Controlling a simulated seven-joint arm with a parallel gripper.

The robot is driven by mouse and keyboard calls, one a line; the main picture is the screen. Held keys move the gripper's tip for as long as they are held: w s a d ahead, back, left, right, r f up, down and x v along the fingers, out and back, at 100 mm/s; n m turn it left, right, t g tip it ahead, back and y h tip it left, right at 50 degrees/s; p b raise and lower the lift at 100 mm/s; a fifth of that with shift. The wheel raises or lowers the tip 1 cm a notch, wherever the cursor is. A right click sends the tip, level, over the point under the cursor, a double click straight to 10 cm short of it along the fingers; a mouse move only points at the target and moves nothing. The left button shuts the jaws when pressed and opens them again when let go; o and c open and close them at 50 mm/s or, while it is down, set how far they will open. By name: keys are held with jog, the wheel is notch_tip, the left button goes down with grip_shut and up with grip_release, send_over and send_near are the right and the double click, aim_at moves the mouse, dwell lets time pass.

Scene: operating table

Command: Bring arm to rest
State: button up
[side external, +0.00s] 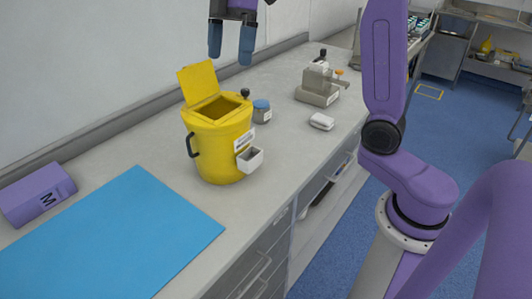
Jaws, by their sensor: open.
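My gripper (231,42) hangs at the top of the side external view, above and behind the yellow bin. Its two dark blue fingers point down and stand apart, with nothing visible between them. The upper part of the gripper is cut off by the picture's top edge. My purple arm stands at the right, in front of the counter's edge.
A yellow bin (222,157) with its lid (199,82) raised stands on the counter (150,155). Behind it are a blue-capped jar (262,111), a small white box (322,121) and a beige instrument (317,86). A blue mat (115,235) and purple box (38,194) lie left.

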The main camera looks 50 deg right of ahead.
jog(key=s+a+f+m+h, duration=0.1)
jog(key=s+a+f, duration=0.1)
jog(key=s+f, duration=0.4)
jog(key=s+a+f+m+h, duration=0.1)
jog(key=s+a+f, duration=0.15)
jog(key=s, duration=0.55)
jog(key=s+d+f, duration=0.2)
jog(key=s+f, duration=0.2)
jog(key=s, duration=0.3)
jog(key=s+d+f+m+t+h, duration=0.1)
jog(key=s+d+f, duration=0.2)
jog(key=s+f, duration=0.2)
jog(key=shift+s, duration=0.9)
jog(key=shift+d, duration=0.1)
